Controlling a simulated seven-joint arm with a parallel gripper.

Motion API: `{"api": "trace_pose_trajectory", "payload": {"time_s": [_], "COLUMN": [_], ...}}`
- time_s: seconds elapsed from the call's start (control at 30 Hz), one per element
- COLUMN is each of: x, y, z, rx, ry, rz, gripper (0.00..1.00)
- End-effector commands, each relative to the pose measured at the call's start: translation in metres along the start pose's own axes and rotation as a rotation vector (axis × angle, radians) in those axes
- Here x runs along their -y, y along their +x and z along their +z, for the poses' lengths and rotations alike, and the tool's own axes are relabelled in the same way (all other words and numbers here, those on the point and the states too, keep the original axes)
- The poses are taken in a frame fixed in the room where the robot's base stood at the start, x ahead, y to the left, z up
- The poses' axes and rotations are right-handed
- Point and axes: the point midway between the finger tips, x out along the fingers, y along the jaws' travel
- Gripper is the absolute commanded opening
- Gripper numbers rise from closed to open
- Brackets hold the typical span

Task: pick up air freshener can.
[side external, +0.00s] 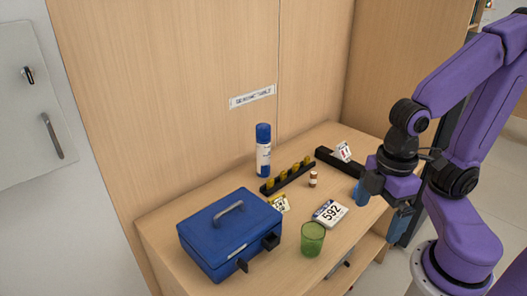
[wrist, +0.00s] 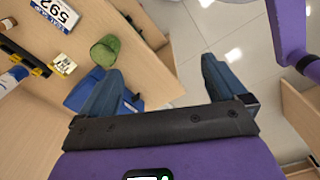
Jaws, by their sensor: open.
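The air freshener can (side external: 263,150) is a tall blue and white cylinder. It stands upright at the back of the counter, near the wood panel, in the side view. In the wrist view a blue and white can (wrist: 12,78) shows partly at the left edge. My gripper (side external: 380,205) is at the right of the counter, well apart from the can. In the wrist view its two blue fingers (wrist: 160,85) are spread wide with nothing between them.
A blue cash box (side external: 205,244) is at the counter's front left. A black rack with yellow pieces (side external: 288,178) stands just right of the can. A green cup (side external: 312,239), a 592 card (side external: 330,213) and a small bottle (side external: 313,179) stand nearer. A black holder (side external: 338,162) lies along the right.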

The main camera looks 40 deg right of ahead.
Motion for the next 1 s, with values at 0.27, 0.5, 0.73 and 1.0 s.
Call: {"api": "trace_pose_trajectory", "payload": {"time_s": [0.27,0.5,0.73,1.0], "x": [0.000,-0.009,-0.062,-0.146], "y": [0.000,-0.003,-0.015,-0.027], "z": [0.000,-0.013,-0.068,-0.127], "rx": [0.000,-0.005,-0.033,-0.078], "ry": [0.000,0.055,0.329,0.705], "rz": [0.000,0.013,0.083,0.183], "gripper": [0.90,0.90,0.90,0.90]}}
